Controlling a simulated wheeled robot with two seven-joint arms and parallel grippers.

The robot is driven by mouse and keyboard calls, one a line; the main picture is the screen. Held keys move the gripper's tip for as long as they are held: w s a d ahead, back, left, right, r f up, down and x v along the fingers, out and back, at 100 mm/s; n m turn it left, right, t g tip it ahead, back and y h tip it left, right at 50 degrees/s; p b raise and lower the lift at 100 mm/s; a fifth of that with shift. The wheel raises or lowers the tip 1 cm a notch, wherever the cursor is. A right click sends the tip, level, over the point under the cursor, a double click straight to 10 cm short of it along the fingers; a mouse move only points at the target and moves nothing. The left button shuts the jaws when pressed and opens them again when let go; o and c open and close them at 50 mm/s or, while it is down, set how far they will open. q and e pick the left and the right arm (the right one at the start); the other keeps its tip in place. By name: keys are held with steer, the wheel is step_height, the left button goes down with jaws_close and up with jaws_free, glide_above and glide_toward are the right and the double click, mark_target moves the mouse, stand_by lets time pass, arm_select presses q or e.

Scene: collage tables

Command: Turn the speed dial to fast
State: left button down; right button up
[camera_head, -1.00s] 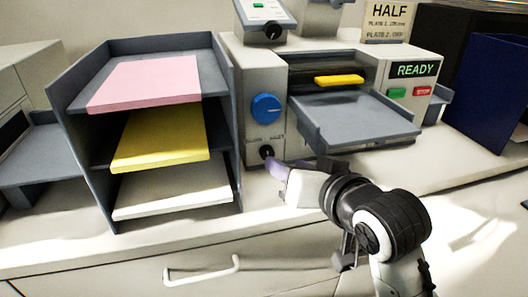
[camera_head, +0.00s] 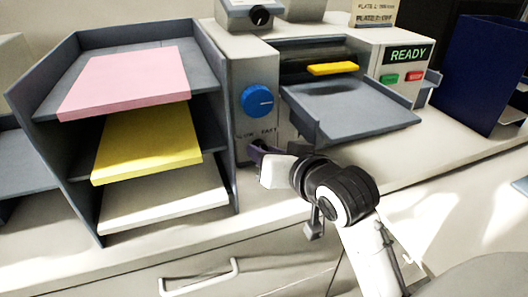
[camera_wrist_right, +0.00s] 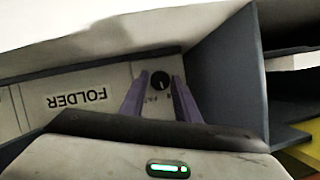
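The speed dial is a small black knob (camera_wrist_right: 160,80) low on the front of the grey folding machine (camera_head: 286,120), under the printed words SLOW and FAST. My right gripper (camera_head: 257,152) is at the dial and largely hides it in the head view. In the right wrist view, the two purple fingers of my right gripper (camera_wrist_right: 159,85) stand open on either side of the dial. A narrow gap seems to show beside the knob; contact cannot be told. The dial's pointer is too small to read surely. My left gripper is not in view.
A larger blue knob (camera_head: 257,100) sits above the dial. A grey shelf (camera_head: 222,130) with pink, yellow and white paper stands close on the left. A grey tray (camera_head: 350,108) juts out on the right. The display (camera_head: 408,54) reads READY, above green and red buttons.

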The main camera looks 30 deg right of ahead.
steer(key=c, duration=0.6)
steer(key=shift+d+f+m+t+y, duration=0.1)
steer(key=shift+m+t+y, duration=0.2)
steer(key=shift+m+y, duration=0.65)
steer(key=shift+d+m+t+y, duration=0.1)
steer(key=shift+m+t+y, duration=0.35)
steer(key=shift+m, duration=1.1)
steer(key=o, duration=1.1)
steer(key=shift+c, duration=0.2)
